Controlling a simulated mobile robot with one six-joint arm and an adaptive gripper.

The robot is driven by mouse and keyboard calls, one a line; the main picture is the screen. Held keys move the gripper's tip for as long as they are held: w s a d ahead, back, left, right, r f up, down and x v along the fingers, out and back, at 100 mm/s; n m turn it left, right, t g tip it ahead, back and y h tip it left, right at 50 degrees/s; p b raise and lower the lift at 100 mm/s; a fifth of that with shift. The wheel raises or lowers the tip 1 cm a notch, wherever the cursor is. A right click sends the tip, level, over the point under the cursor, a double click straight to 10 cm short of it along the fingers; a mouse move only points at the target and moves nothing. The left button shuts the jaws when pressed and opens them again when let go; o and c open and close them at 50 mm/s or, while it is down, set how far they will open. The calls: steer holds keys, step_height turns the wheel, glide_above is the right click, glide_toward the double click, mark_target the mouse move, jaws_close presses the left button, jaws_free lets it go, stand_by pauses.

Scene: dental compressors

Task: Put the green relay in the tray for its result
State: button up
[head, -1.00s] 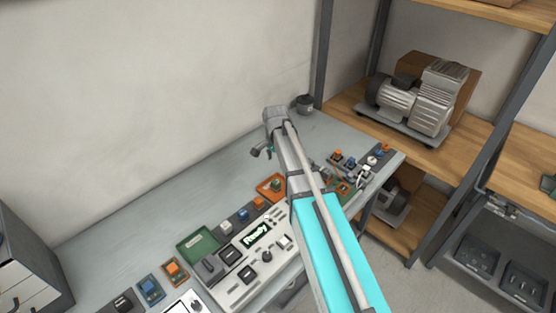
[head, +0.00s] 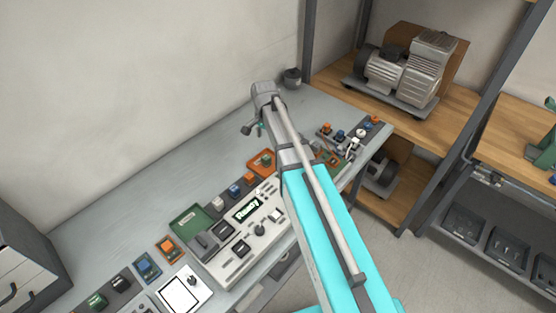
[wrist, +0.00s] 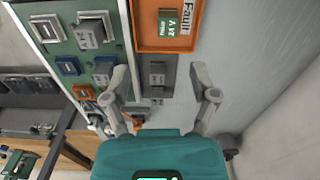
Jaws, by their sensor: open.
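The green relay (wrist: 168,24) lies inside the orange tray (wrist: 163,44), which is labelled "Fault", at the top of the wrist view. In the head view my gripper (head: 256,128) is above the bench, behind the orange tray.
The tester (head: 237,252) shows "Ready" on its display. Several coloured relays stand in a dark strip between the trays, and more parts stand at the bench's right end. A dark round pot (head: 292,79) is at the back corner. The bench behind the trays is clear.

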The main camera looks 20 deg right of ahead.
steer(key=s+d+n, duration=0.1)
steer(key=s+n, duration=0.9)
steer(key=s, duration=0.9)
steer(key=shift+d, duration=0.15)
